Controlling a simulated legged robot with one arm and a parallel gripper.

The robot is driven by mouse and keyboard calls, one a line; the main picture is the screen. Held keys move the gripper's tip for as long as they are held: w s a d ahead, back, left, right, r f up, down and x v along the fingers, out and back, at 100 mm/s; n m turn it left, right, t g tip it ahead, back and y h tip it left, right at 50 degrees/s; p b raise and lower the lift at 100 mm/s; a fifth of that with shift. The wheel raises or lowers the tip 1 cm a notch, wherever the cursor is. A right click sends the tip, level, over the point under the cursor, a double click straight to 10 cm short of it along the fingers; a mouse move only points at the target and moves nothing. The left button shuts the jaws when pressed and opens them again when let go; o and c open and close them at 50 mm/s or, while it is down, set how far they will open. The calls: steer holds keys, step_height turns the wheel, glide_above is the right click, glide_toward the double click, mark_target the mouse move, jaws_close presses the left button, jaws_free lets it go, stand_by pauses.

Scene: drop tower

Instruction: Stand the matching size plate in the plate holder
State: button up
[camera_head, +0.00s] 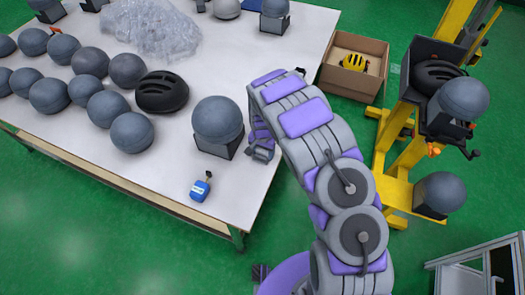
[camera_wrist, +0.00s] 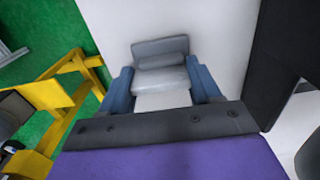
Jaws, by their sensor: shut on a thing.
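My gripper (camera_head: 262,151) is low at the table's right edge, just right of a dark grey ball on a black block-shaped stand (camera_head: 217,126). In the wrist view its two blue fingers (camera_wrist: 163,88) are shut on a light grey piece (camera_wrist: 160,58) with a flat upper part and a rounded lower part. I cannot tell whether this piece is a plate. The black stand shows close by at the right of the wrist view (camera_wrist: 287,55). I cannot make out a plate holder in either view.
The white table (camera_head: 160,205) holds several grey balls (camera_head: 132,132), a black helmet (camera_head: 162,91), a small blue bottle (camera_head: 201,186) and crumpled clear plastic (camera_head: 150,28). A cardboard box (camera_head: 352,65) with a yellow helmet and a yellow tower (camera_head: 395,150) stand right. Green floor is open in front.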

steer(key=o, duration=1.2)
steer(key=shift+c, duration=0.2)
step_height(320, 180, up, 17)
steer(key=p, duration=0.2)
steer(key=shift+r, duration=0.15)
steer(key=s+d+r, duration=1.2)
steer(key=s+r, duration=0.3)
steer(key=s+d+r+n+g, duration=0.1)
steer(key=s+d+r+n, duration=0.1)
steer(key=s, duration=1)
steer(key=s+d+r+n, duration=0.2)
steer(key=s, duration=1)
steer(key=shift+s+g, duration=0.35)
steer(key=shift+g, duration=0.05)
